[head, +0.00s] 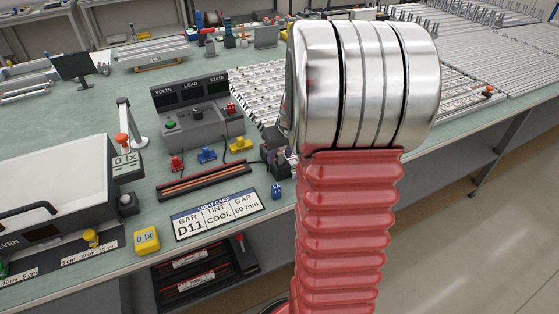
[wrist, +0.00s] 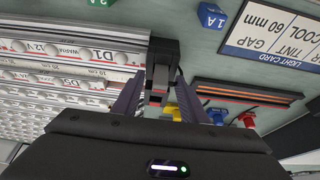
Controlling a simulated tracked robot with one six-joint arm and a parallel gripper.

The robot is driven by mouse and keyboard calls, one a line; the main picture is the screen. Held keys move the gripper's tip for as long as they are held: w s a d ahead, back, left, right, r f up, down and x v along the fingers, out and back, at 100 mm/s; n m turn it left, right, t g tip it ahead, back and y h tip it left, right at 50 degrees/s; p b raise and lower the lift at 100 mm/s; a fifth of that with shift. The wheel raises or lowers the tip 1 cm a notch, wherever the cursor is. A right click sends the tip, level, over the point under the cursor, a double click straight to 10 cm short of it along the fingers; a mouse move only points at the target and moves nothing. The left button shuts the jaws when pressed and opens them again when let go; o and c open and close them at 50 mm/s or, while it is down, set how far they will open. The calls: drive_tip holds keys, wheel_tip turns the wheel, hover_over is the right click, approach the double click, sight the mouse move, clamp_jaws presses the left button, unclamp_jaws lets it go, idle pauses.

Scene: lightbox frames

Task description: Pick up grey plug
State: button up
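A small grey piece, which looks like the grey plug (wrist: 160,78), shows in the wrist view at a dark block (wrist: 165,48) on the bench. My gripper (wrist: 162,88) points at it, with one dark finger on each side. The fingers stand apart and gaps seem to show beside the grey piece, so the gripper looks open. The lower part of the piece is partly hidden. In the head view my red and silver arm covers much of this spot, and only the dark block (head: 278,163) shows beside it.
A blue cube (head: 277,192) and the light card (head: 217,214) lie close by. Red (head: 177,162), blue (head: 207,154) and yellow (head: 240,144) plugs stand before the grey meter box (head: 200,120). A strip panel marked D1 (wrist: 75,55) is beside the gripper.

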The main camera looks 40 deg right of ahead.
sight(280, 153)
drive_tip(key=shift+c, duration=0.3)
clamp_jaws()
wheel_tip(280, 153, up, 10)
drive_tip(key=shift+r, duration=0.1)
idle(0.7)
idle(0.4)
